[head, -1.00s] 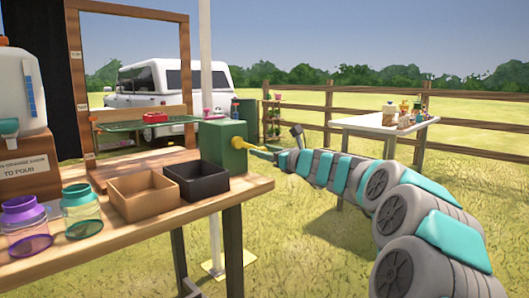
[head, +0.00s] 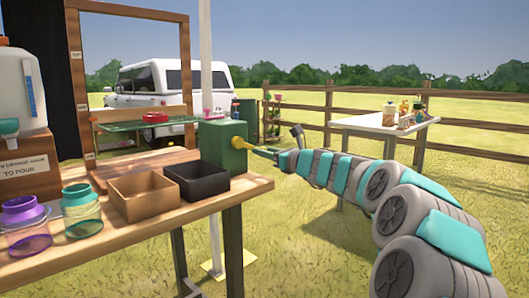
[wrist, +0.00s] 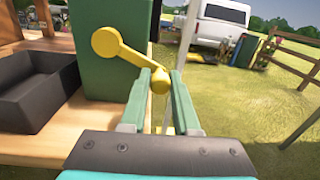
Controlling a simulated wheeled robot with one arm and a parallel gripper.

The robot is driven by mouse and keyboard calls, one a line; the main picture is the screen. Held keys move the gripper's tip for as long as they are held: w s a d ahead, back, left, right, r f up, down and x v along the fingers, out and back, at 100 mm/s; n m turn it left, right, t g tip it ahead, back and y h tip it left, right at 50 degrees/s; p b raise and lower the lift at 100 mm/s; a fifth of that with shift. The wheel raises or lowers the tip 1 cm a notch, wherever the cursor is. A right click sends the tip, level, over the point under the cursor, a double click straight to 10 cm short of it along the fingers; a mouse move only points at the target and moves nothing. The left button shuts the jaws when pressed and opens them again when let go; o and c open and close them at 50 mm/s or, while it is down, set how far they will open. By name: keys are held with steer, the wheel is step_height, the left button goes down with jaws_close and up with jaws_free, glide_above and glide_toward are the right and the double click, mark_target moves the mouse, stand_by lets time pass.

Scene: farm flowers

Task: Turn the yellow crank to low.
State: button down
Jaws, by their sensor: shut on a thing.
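The yellow crank (wrist: 125,48) is on the side of a green box (head: 223,146) at the right end of the wooden table. In the wrist view its arm runs from a round hub at upper left down to a knob (wrist: 160,80) at lower right. My gripper (wrist: 161,84) is shut on the crank's knob, with a green finger on each side of it. In the head view my gripper (head: 268,152) reaches the crank from the right, and the crank shows only as a small yellow piece. I see no low mark.
A black tray (head: 196,183) and a brown tray (head: 145,209) sit on the wooden table (head: 255,187) beside the green box. A white post (head: 207,60) stands behind. A white table (head: 378,124) with jars is at the right, with open grass between.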

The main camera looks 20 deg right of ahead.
steer(key=shift+r, duration=0.1)
stand_by(0.7)
steer(key=shift+w+d+r+n+p, duration=0.1)
steer(key=shift+d+r+n+p, duration=0.1)
steer(key=shift+r+n+p, duration=0.8)
steer(key=n, duration=0.2)
steer(key=shift+d+r+n, duration=0.15)
steer(key=shift+r+n, duration=0.2)
steer(key=shift+n, duration=0.05)
steer(key=r+n, duration=0.1)
steer(key=r+n+b, duration=0.1)
steer(key=n, duration=0.2)
steer(key=shift+a+r+n+y+b, duration=0.3)
steer(key=shift+r+n+b, duration=0.1)
steer(key=s+a+r+n+b, duration=0.1)
steer(key=a+r+n+b, duration=0.3)
steer(key=n, duration=0.6)
steer(key=shift+s+y+b, duration=0.3)
steer(key=shift+s+b, duration=0.05)
steer(key=shift+b, duration=0.8)
steer(key=shift+a+r, duration=0.1)
steer(key=c, duration=0.7)
jaws_free()
